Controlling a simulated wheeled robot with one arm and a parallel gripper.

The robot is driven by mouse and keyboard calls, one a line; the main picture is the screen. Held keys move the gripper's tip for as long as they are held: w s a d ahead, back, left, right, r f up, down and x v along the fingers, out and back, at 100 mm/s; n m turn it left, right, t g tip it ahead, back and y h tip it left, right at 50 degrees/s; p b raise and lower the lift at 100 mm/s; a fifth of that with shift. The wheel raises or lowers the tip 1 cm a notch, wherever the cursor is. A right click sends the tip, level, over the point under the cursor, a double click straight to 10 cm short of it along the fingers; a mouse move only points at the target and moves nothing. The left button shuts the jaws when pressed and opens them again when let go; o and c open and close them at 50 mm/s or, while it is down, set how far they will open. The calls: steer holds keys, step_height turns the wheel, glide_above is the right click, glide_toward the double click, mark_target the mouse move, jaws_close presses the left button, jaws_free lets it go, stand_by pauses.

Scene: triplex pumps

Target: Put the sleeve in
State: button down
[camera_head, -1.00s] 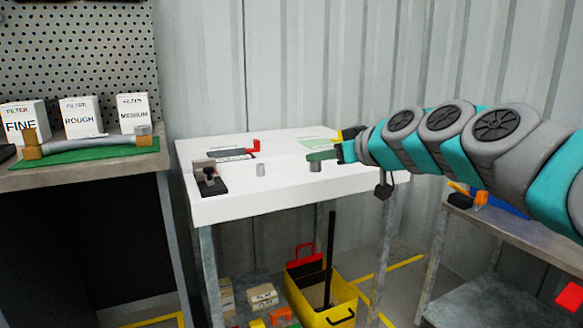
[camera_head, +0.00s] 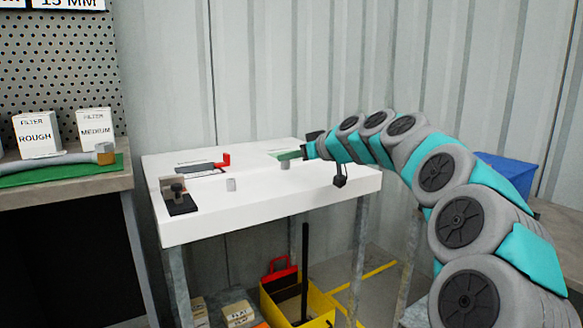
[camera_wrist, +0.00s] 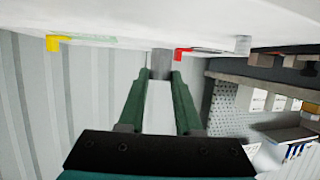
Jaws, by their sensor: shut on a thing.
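A small grey cylinder, seemingly the sleeve (camera_wrist: 161,63), is between the tips of my gripper's green fingers (camera_wrist: 160,76); the fingers are shut on it. In the head view my gripper (camera_head: 290,155) is at the far right part of the white table, with the sleeve (camera_head: 285,165) at its tip. I cannot tell whether the sleeve touches the tabletop. A second grey cylinder (camera_head: 231,185) stands upright on the table, left of and nearer than the gripper. A black base with a grey block and dark knob (camera_head: 177,195) sits at the table's left edge.
A red angled piece (camera_head: 224,162) stands by a dark flat sheet at the back of the white table (camera_head: 270,205). A yellow piece (camera_wrist: 53,43) shows in the wrist view. A yellow bin (camera_head: 298,303) is underneath. A workbench with filter boxes (camera_head: 38,134) is at left.

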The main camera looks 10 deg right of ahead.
steer(key=shift+w+d, duration=0.25)
steer(key=shift+w, duration=0.65)
steer(key=shift+w+f, duration=0.2)
steer(key=shift+w, duration=0.05)
steer(key=shift+f, duration=1.65)
steer(key=shift+f+b, duration=0.15)
steer(key=shift+b, duration=0.2)
steer(key=c, duration=0.6)
jaws_free()
